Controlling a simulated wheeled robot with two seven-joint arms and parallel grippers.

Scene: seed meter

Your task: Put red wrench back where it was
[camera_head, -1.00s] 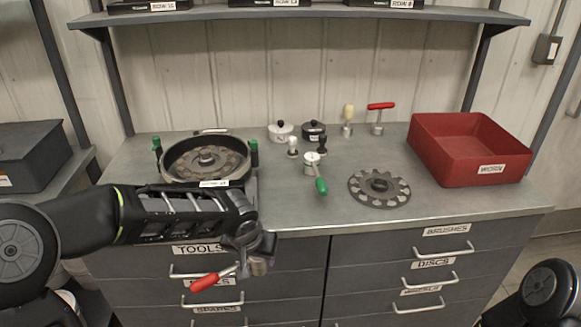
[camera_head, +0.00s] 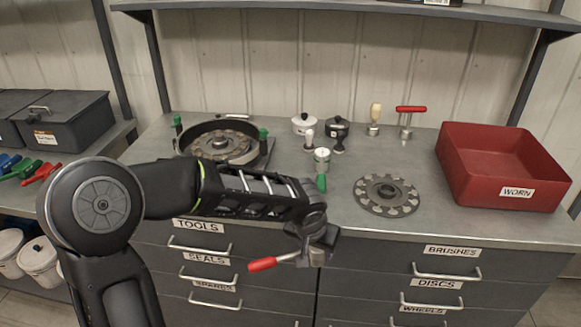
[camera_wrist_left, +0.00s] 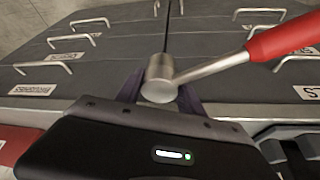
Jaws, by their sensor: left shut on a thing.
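The red wrench has a red grip (camera_head: 262,264) and a metal shaft with a cylindrical head. My left gripper (camera_head: 316,254) is shut on the wrench's metal head, in front of the drawers and below the bench top edge. The red grip points left in the head view. In the left wrist view the metal head (camera_wrist_left: 160,78) sits between the fingers, and the red grip (camera_wrist_left: 285,38) extends to the upper right. My right gripper is not in view.
The bench top (camera_head: 300,205) holds a round seed meter housing (camera_head: 222,143), a slotted disc (camera_head: 387,194), a red WORN bin (camera_head: 505,165), and a red T-handled tool (camera_head: 409,118). Left is a side shelf with a dark box (camera_head: 62,120) and several coloured handles (camera_head: 30,168). Labelled drawers lie below.

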